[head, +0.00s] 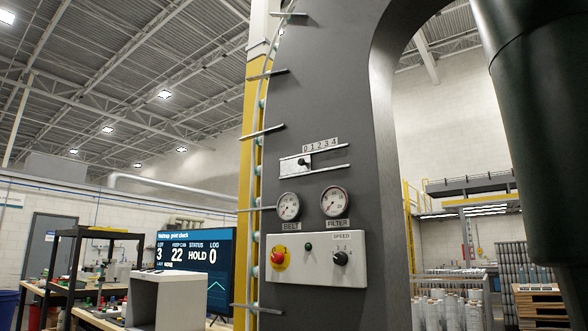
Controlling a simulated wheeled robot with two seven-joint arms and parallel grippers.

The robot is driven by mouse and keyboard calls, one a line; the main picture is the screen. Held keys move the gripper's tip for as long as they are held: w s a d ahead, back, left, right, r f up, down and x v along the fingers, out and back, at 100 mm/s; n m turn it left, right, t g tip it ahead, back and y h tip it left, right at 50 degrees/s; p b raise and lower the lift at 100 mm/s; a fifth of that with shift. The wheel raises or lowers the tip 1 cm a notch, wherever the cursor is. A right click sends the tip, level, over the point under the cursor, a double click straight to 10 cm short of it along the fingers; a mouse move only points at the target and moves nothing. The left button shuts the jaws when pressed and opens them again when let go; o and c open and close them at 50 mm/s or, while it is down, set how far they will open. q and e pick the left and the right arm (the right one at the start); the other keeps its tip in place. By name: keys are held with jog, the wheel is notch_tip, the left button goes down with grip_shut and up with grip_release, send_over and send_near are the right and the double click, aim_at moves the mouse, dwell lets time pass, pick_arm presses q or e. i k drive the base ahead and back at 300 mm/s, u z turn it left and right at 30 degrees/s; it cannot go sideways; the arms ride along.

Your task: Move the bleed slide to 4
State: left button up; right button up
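The slide (290,168) is a pale plate with a black knob (304,162), on two thin rails on the dark machine column. A small number scale (320,145) reading 0 1 2 3 4 sits above it. The knob stands at the left end, about under the 0. The right part of the rails, under the higher numbers, is bare. I see no "bleed" label. Neither of my grippers shows in this view.
Below are the BELT gauge (289,206), the FILTER gauge (334,201) and a control box (316,271) with a red button (278,257) and SPEED knob (340,258). Thin rods stick out along the column's left edge. A screen (194,262) reads HOLD. A large dark cylinder fills the right.

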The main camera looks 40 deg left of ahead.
aim_at(300, 164)
jog(key=u, duration=0.5)
jog(key=i, duration=1.75)
jog(key=u, duration=0.25)
